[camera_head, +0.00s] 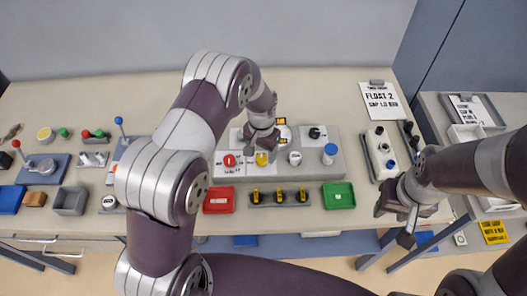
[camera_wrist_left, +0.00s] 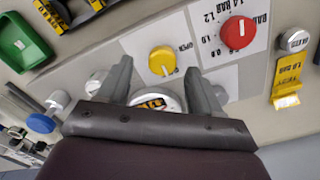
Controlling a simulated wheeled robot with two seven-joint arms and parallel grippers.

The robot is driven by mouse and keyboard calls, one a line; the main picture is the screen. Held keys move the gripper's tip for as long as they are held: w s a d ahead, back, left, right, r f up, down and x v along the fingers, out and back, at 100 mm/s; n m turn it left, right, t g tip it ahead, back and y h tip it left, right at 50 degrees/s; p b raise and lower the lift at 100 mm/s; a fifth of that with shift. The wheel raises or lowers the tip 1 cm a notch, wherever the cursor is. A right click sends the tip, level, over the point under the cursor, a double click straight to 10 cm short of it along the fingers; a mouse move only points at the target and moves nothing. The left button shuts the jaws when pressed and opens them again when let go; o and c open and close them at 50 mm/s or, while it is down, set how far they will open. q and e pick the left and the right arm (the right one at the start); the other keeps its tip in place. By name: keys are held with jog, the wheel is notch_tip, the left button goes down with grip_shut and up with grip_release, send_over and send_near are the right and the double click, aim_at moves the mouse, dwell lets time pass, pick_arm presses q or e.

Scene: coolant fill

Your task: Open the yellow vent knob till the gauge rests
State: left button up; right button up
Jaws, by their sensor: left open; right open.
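The yellow vent knob (camera_head: 262,159) sits on a white plate on the grey panel, right of a red knob (camera_head: 229,160). My left gripper (camera_head: 262,145) is open over the panel. Its fingers (camera_wrist_left: 158,72) lie on either side of the yellow knob in that view; I cannot tell whether they touch it. A round white dial, perhaps the gauge (camera_wrist_left: 168,100), is partly hidden by the gripper; its needle is not readable. My right gripper (camera_head: 402,212) is open near the table's right front edge.
A blue-capped part (camera_head: 330,150) and a black knob (camera_head: 314,133) stand right of the gripper. A red tray (camera_head: 219,200), a rack of yellow-marked items (camera_head: 279,197) and a green tray (camera_head: 338,195) line the panel's front. A white switch box (camera_head: 381,154) stands further right.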

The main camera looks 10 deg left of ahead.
aim_at(261, 158)
pick_arm(q)
jog(key=f, duration=0.1)
jog(key=w+f, duration=0.1)
jog(key=f, duration=0.1)
jog(key=shift+a, duration=0.1)
jog(key=shift+s+a+f+p, duration=0.1)
jog(key=shift+s+f+p, duration=0.05)
jog(key=shift+f+p, duration=0.15)
jog(key=shift+s, duration=0.35)
jog(key=shift+w+f, duration=0.1)
jog(key=shift+w, duration=0.1)
jog(key=shift+c, duration=0.3)
jog(key=shift+w, duration=0.15)
jog(key=c, duration=1)
pick_arm(e)
jog(key=shift+w+a+r, duration=0.2)
jog(key=shift+w+r, duration=0.1)
jog(key=shift+r, duration=0.2)
